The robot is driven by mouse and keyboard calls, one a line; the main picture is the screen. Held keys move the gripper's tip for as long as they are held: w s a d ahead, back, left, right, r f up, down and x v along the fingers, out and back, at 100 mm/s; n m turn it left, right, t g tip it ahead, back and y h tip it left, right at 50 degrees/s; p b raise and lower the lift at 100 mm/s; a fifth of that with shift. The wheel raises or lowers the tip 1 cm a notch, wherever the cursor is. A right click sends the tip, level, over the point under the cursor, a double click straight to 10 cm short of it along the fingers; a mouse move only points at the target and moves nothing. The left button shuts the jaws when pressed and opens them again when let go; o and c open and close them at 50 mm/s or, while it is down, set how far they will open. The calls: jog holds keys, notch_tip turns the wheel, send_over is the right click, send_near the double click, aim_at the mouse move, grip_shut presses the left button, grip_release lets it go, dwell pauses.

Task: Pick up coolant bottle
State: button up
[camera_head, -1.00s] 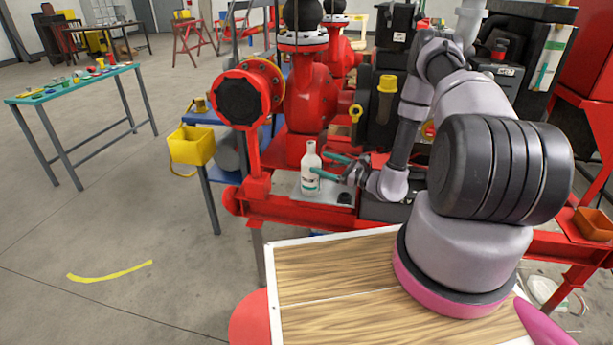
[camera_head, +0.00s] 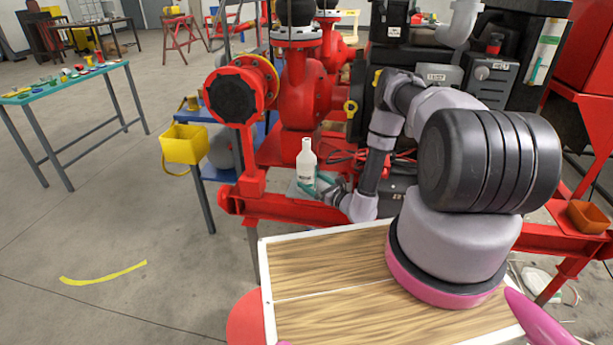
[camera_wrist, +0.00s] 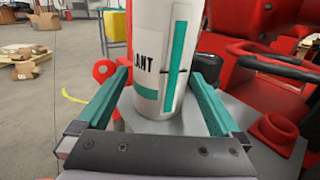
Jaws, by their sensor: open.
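The coolant bottle (camera_head: 306,165) is white with a label and stands upright on a grey plate on the red pump skid. In the wrist view the bottle (camera_wrist: 163,65) fills the middle, with part of its label lettering and a teal stripe showing; its top is out of that view. My gripper (camera_head: 318,190) is open at the bottle's lower part. In the wrist view my gripper's teal fingers (camera_wrist: 163,100) lie on either side of the bottle, with a gap visible at least on the left. The head view does not show the gap clearly.
A red flanged pump (camera_head: 300,90) stands close behind the bottle. A red cup-shaped part (camera_wrist: 275,130) is right of the fingers. A yellow bin (camera_head: 184,145) hangs at the left. A wooden board (camera_head: 330,265) lies in front, under my arm.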

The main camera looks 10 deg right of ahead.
jog(key=x, duration=0.3)
jog(key=shift+w, duration=0.25)
jog(key=c, duration=1.3)
jog(key=shift+r, duration=0.15)
